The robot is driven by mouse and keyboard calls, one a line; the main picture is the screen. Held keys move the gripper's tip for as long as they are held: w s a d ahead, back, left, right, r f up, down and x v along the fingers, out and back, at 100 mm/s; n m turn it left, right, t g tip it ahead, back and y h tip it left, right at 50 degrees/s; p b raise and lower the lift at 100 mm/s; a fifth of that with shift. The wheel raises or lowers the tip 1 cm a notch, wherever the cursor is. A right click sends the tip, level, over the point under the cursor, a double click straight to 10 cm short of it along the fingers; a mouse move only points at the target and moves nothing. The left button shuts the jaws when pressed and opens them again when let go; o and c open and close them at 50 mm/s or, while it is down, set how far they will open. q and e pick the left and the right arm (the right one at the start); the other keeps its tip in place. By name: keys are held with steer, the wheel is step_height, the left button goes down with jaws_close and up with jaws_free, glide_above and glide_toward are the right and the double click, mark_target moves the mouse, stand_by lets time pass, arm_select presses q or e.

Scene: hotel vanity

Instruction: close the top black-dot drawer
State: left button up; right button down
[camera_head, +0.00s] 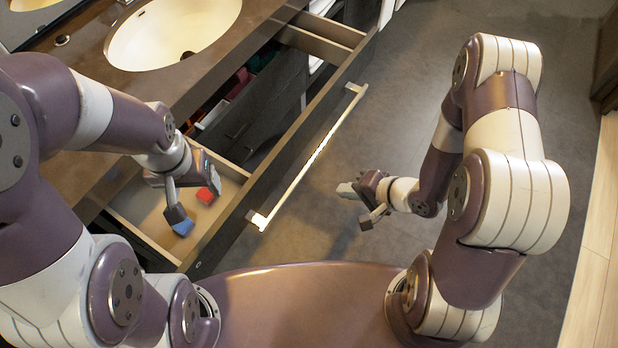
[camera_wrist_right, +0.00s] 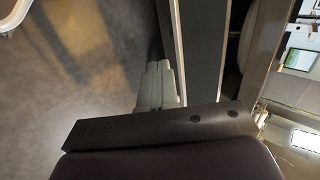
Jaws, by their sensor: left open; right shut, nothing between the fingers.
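The pulled-out drawer's dark front panel (camera_head: 285,150) runs diagonally across the head view, with a long bright handle (camera_head: 312,160) on its outer face. I cannot make out a black dot. The drawer stands open from the vanity. My left gripper (camera_head: 190,192) is open over the drawer's near compartment, by a red block (camera_head: 206,196) and a blue block (camera_head: 183,227). My right gripper (camera_head: 357,204) is shut and empty, outside the drawer front and apart from the handle. In the right wrist view, its pale fingertips (camera_wrist_right: 160,85) are beside a long dark panel (camera_wrist_right: 203,50).
The brown countertop (camera_head: 115,90) holds a white oval sink (camera_head: 172,30) above the drawer. Dark fronts and coloured items show in the gap below the counter. Grey floor (camera_head: 410,90) is clear beyond the drawer front. A mirror edge is at top left.

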arm_select(q)
steer(key=shift+w+d+f+b, duration=0.1)
steer(key=shift+d+f+b, duration=0.15)
steer(key=shift+f+b, duration=0.3)
arm_select(e)
steer(key=w+a+r+x, duration=0.1)
steer(key=x, duration=1)
steer(key=shift+w+a+r, duration=0.2)
steer(key=shift+w+a, duration=0.05)
steer(key=shift+w, duration=0.05)
